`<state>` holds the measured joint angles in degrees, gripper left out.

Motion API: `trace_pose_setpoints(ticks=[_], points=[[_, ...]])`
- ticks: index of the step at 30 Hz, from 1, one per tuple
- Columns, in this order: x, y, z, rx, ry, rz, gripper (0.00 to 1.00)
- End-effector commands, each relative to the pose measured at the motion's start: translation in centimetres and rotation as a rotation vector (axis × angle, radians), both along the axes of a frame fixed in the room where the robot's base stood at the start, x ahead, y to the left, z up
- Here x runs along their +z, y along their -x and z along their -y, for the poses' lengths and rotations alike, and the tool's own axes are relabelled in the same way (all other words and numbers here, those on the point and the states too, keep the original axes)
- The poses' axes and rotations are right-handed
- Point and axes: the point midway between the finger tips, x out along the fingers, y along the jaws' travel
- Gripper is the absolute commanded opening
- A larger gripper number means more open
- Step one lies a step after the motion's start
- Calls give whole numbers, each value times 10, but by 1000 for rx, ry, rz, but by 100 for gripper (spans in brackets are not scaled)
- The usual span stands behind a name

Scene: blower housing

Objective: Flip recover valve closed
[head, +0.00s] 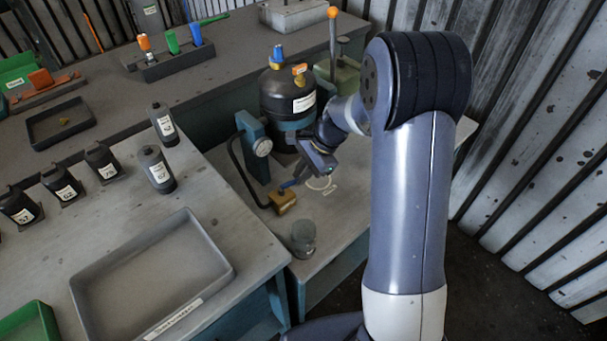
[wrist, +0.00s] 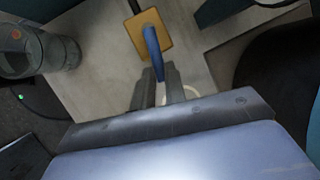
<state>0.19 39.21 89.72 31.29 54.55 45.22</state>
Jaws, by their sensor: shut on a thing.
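The valve is a brass-coloured block (head: 284,202) on the low bench, with a dark hose joined to it. Its blue lever (head: 289,184) sticks out toward my gripper (head: 299,179). In the wrist view the block (wrist: 142,35) lies at the top centre, and the blue lever (wrist: 154,48) runs from it down toward my gripper (wrist: 160,82). My gripper is shut on the free end of the lever, and the fingers partly hide that end. No label on the valve can be read.
A black tank (head: 287,98) with blue and orange knobs stands behind my gripper. A gauge on a blue stand (head: 254,146) is left of it. A clear jar (head: 303,238) stands near the bench's front edge, also in the wrist view (wrist: 38,52). A grey tray (head: 150,275) is further left.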

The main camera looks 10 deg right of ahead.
Motion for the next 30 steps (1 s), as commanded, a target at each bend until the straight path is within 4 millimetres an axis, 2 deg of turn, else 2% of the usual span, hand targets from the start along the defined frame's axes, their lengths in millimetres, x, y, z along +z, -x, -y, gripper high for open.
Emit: trace_pose_setpoints(ticks=[10,27,28,30], points=[[1,-10,-4,169,1,1,0],[0,-11,-6,206,0,1,0],[0,-11,-6,206,0,1,13],[0,-11,-6,205,-1,1,19]])
